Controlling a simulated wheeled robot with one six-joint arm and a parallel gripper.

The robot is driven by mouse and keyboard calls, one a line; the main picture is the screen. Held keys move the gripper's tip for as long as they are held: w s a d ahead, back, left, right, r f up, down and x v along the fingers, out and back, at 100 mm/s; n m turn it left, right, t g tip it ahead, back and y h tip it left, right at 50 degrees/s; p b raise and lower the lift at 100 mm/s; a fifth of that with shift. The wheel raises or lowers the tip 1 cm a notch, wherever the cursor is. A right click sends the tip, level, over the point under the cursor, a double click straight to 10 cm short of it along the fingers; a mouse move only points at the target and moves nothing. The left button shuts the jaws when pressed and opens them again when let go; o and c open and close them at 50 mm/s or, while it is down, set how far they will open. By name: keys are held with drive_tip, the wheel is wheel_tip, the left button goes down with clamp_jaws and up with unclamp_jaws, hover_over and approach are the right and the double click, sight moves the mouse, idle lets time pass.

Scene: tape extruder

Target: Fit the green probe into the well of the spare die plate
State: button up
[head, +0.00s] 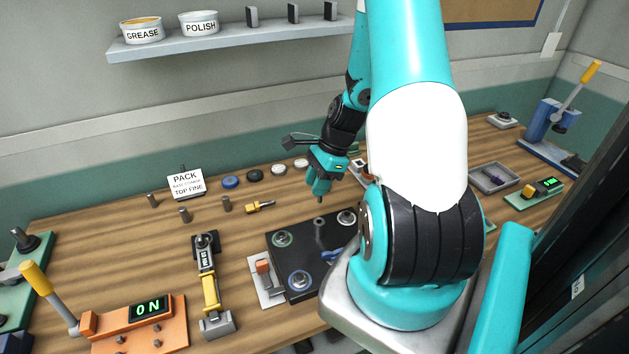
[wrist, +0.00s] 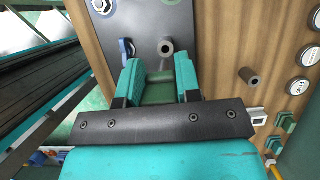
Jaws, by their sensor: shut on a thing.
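My gripper (head: 319,188) is above the bench, just behind the dark plate, pointing down. In the wrist view its two teal fingers (wrist: 160,75) stand either side of a dull green piece, the green probe (wrist: 158,92). Most of the probe is hidden by the fingers and palm, and I cannot make out its lower end. The dark plate (head: 277,268), which I take for the spare die plate, lies flat on the bench with ringed spots near its corners. It also shows in the wrist view (wrist: 150,18). I cannot tell which spot is the well.
A grey hollow post (wrist: 167,47) stands on the plate near the fingers. Another short grey post (wrist: 249,75) stands on the wood beside several round pucks. My arm hides the plate's right side.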

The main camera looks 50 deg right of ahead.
drive_tip(key=b, duration=0.4)
hover_over(317, 223)
drive_tip(key=shift+s+a+f, duration=0.1)
drive_tip(key=shift+a+f, duration=0.1)
drive_tip(key=shift+f, duration=1.3)
drive_tip(key=shift+s+a+f, duration=0.1)
drive_tip(key=shift+a+f, duration=0.1)
drive_tip(key=shift+f, duration=1.25)
drive_tip(key=shift+f+b, duration=1.3)
drive_tip(key=shift+f, duration=1.75)
drive_tip(key=o, duration=1)
drive_tip(key=shift+r, duration=0.1)
drive_tip(key=shift+b+v, duration=0.8)
drive_tip(key=shift+v, duration=7.85)
